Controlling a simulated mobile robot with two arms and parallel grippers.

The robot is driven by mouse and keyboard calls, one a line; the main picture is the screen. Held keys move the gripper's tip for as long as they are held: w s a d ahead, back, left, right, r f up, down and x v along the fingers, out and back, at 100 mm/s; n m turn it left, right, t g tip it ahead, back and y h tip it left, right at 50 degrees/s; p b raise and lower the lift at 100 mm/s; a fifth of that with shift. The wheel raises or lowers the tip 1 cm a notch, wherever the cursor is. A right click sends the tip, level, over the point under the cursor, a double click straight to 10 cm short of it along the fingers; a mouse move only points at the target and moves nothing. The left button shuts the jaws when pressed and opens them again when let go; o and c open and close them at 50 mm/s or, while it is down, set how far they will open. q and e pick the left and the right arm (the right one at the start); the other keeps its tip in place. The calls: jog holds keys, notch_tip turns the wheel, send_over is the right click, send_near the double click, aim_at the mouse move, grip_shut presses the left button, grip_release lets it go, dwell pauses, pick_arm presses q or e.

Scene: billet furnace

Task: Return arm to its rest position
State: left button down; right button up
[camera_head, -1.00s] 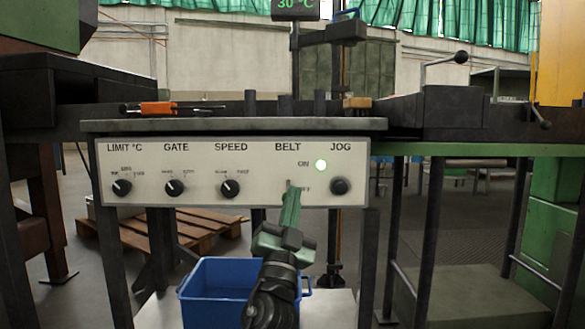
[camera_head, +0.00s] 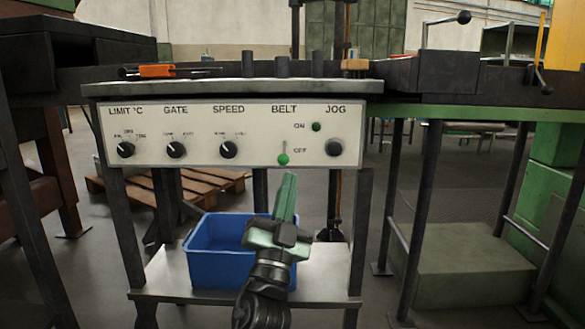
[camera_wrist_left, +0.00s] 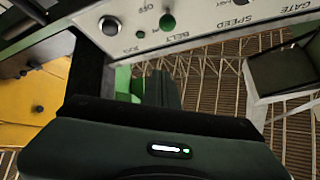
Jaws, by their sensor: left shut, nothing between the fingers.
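My left gripper (camera_head: 288,190) is shut and empty. It points up, just below the BELT switch (camera_head: 283,158) on the white control panel (camera_head: 210,160), and looks apart from it. The switch lever with its green tip hangs down by OFF, and the lamp (camera_head: 316,126) beside ON is dark. In the left wrist view the green switch tip (camera_wrist_left: 167,23) shows on the panel, above the gripper body, whose fingers (camera_wrist_left: 150,88) are partly visible. My right gripper is not in view.
A blue bin (camera_head: 215,265) stands on the lower shelf (camera_head: 330,288), behind my left arm. An orange-handled tool (camera_head: 157,71) lies at the back left above the panel. A wooden pallet (camera_head: 120,195) lies on the floor. A green frame (camera_head: 480,112) stands at right.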

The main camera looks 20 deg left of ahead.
pick_arm(q)
jog(key=shift+s+f, duration=0.2)
jog(key=shift+s, duration=0.05)
jog(key=shift+s+d, duration=0.1)
